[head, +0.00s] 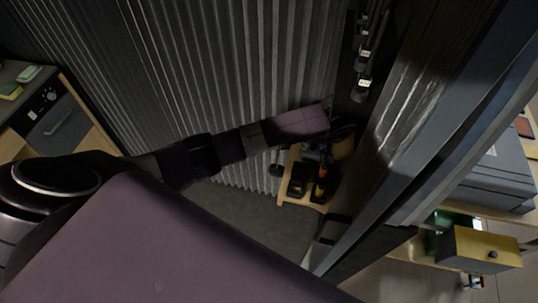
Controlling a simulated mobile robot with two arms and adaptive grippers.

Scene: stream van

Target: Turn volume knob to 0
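No part is clearly readable as the volume knob. A dark panel with small round controls (49,95) sits at the far left on a wooden-edged unit. A yellow-topped box (482,249) at the lower right has a small black knob-like part (491,254) on its front; I cannot tell if either is the volume control. My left arm reaches across the middle from the left. Its gripper (343,131) is dark and blends into the shadow by the door frame, far from both, so its fingers are unclear. My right gripper is out of view.
A corrugated grey wall (235,60) fills the back. Below my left gripper, a small wooden shelf (285,203) holds dark and yellow tools (320,188). A dark metal frame (425,150) divides the view on the right. Beyond it stands a grey case (490,180).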

